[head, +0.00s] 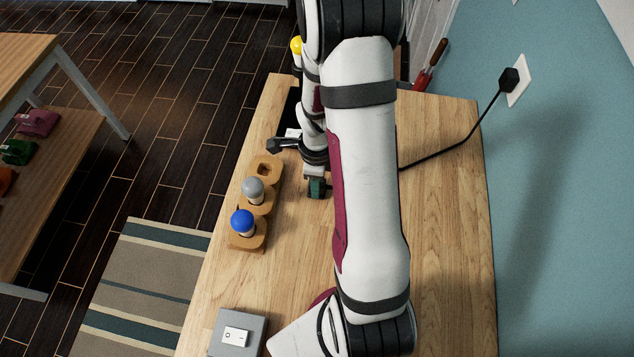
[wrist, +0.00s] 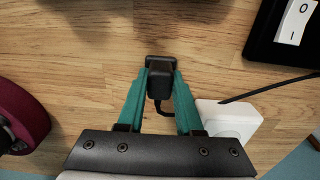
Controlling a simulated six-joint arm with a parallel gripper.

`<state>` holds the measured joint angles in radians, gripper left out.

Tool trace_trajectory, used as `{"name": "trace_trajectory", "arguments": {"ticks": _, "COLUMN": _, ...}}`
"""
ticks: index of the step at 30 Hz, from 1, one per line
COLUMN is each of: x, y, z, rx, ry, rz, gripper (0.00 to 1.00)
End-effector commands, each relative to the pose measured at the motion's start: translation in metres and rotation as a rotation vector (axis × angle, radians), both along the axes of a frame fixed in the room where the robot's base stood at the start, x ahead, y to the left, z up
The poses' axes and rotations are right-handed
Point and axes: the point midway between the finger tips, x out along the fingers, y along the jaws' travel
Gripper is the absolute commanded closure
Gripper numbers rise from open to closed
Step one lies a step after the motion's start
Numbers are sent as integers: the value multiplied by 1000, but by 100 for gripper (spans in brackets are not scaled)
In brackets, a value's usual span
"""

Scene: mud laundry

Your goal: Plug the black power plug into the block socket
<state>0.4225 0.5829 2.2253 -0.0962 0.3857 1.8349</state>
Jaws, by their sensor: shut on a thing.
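My gripper (head: 316,189) is low over the wooden counter, beside the row of wooden holders. In the wrist view its two teal fingers (wrist: 160,78) are shut on the black power plug (wrist: 159,90). The plug's wide dark end points away from the gripper, and its cord bends back between the fingers. A white block (wrist: 230,118), which looks like the block socket, lies just right of the right finger. Its openings are not visible. A black cable reaches it from the right. In the head view my arm hides the plug and most of this area.
Wooden holders (head: 267,170) carry a grey bulb (head: 253,190) and a blue bulb (head: 242,222). A grey switch box (head: 251,329) stands at the front. A black plug in the wall outlet (head: 520,80) has a cable (head: 440,153) running under my arm. A black box with a white switch (wrist: 296,22) is ahead right.

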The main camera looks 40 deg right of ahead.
Motion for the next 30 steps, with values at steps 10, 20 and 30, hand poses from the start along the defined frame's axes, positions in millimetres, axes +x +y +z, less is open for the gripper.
{"name": "trace_trajectory", "arguments": {"ticks": 10, "x": 1, "y": -1, "z": 39, "rx": -2, "ry": -5, "rz": 0, "gripper": 100}}
{"name": "trace_trajectory", "arguments": {"ticks": 20, "x": -60, "y": -43, "z": 84, "rx": -3, "ry": -3, "rz": -7, "gripper": 100}}
{"name": "trace_trajectory", "arguments": {"ticks": 30, "x": -95, "y": -66, "z": 109, "rx": -1, "ry": -1, "rz": -2, "gripper": 100}}
